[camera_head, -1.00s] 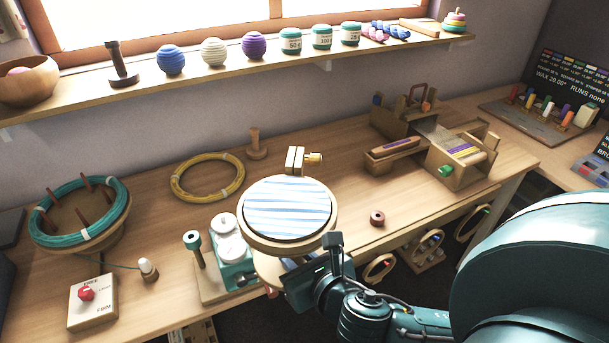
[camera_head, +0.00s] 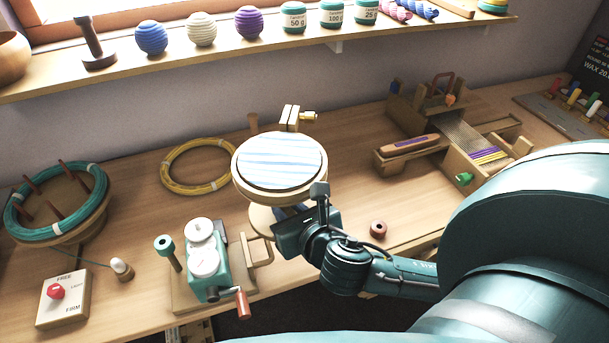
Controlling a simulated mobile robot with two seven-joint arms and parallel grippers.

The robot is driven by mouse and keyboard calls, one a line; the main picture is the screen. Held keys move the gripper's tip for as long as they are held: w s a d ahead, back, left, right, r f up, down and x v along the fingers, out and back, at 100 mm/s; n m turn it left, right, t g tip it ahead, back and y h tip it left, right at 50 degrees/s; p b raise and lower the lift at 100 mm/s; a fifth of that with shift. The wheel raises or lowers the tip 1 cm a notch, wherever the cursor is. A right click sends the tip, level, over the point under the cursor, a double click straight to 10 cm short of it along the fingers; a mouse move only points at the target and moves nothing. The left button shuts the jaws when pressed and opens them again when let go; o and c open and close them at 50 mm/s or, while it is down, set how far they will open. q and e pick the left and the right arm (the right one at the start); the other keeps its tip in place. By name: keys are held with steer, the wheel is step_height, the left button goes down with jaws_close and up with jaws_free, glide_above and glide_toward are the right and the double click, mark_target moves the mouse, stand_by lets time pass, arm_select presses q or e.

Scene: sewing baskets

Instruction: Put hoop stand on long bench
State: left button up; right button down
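The hoop stand (camera_head: 280,163) has a round wooden hoop with blue-and-white striped cloth and a brass-coloured screw clamp at its top. Its pale round base (camera_head: 264,221) shows partly below the hoop. It is over the long bench (camera_head: 130,215), between the yellow ring and the bench's front edge; I cannot tell whether the base touches the wood. My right gripper (camera_head: 296,226) comes in from the right and is at the stand below the hoop. It appears shut on the stand, though the hoop partly hides the fingertips. My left gripper is out of view.
A teal winder (camera_head: 221,262) with a red-handled crank stands just left and in front of the stand. A yellow ring (camera_head: 171,184) lies behind left. A wooden loom (camera_head: 455,140) is to the right. A small brown spool (camera_head: 377,229) sits near the front edge.

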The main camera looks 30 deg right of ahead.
steer(key=w+d+f+m+g+h+b, duration=0.35)
steer(key=w+d+m+h, duration=0.45)
steer(key=w+d, duration=0.85)
steer(key=f, duration=0.2)
steer(key=w+a+f+b, duration=0.1)
steer(key=f, duration=0.1)
steer(key=f+b, duration=0.1)
steer(key=f, duration=0.1)
steer(key=shift+w+a+f, duration=0.15)
steer(key=shift+w+a, duration=0.05)
steer(key=shift+w, duration=0.05)
step_height(320, 180, down, 3)
steer(key=shift+f+b, duration=0.1)
steer(key=shift+b, duration=0.3)
steer(key=shift+f, duration=0.1)
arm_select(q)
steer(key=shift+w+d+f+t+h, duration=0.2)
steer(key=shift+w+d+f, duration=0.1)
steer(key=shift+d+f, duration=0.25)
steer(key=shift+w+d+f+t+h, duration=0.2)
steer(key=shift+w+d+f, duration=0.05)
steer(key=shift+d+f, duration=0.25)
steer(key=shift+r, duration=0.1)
